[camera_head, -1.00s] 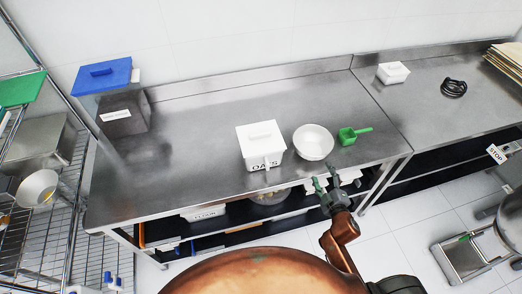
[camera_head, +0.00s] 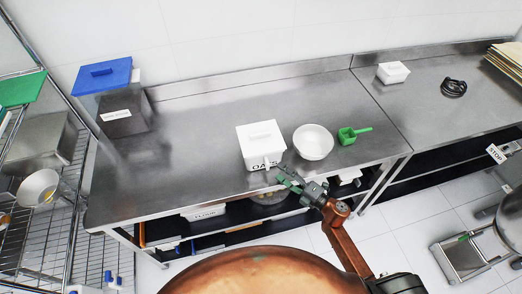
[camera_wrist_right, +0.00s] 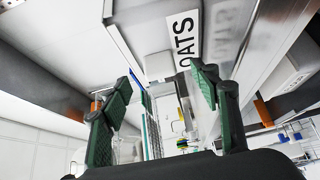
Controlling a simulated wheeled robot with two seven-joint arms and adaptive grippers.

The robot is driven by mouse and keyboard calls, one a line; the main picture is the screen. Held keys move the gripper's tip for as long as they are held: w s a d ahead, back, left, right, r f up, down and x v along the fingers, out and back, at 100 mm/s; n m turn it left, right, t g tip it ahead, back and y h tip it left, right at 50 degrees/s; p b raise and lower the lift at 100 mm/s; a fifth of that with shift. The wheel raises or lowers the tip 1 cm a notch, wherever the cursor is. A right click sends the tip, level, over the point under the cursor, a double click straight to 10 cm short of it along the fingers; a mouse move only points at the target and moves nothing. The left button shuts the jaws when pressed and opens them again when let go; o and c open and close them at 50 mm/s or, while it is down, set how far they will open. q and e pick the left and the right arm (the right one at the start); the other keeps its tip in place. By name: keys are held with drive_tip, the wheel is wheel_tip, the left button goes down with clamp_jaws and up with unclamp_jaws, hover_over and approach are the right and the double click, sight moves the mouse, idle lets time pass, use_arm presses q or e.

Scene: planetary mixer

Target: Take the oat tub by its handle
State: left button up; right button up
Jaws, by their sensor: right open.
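The oat tub (camera_head: 259,136) is a white lidded box labelled OATS, standing near the front edge of the steel table. Its white handle (camera_head: 267,162) sticks out from the front face beside the label. My right gripper (camera_head: 281,174) is open and empty, just in front of and slightly right of the handle in the head view. In the right wrist view the handle (camera_wrist_right: 158,66) shows beyond and between the open green fingers (camera_wrist_right: 160,100), apart from them, with the OATS label (camera_wrist_right: 185,38) beside it. My left gripper is not in view.
A white bowl (camera_head: 313,142) and a green scoop (camera_head: 352,135) stand right of the tub on the steel table (camera_head: 200,150). A blue-lidded bin (camera_head: 122,115) stands at the left. The table between bin and tub is clear. A lower shelf holds a FLOUR container (camera_head: 205,214).

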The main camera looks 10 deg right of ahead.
drive_tip(key=x, duration=0.2)
drive_tip(key=p+x, duration=0.1)
drive_tip(key=x, duration=0.1)
drive_tip(key=shift+w+a+r, duration=0.1)
drive_tip(key=shift+w+r, duration=0.15)
drive_tip(key=shift+w, duration=0.05)
drive_tip(key=shift+w+a+f, duration=0.1)
drive_tip(key=shift+w+a, duration=0.2)
drive_tip(key=shift+w, duration=0.15)
drive_tip(key=shift+c, duration=0.7)
clamp_jaws()
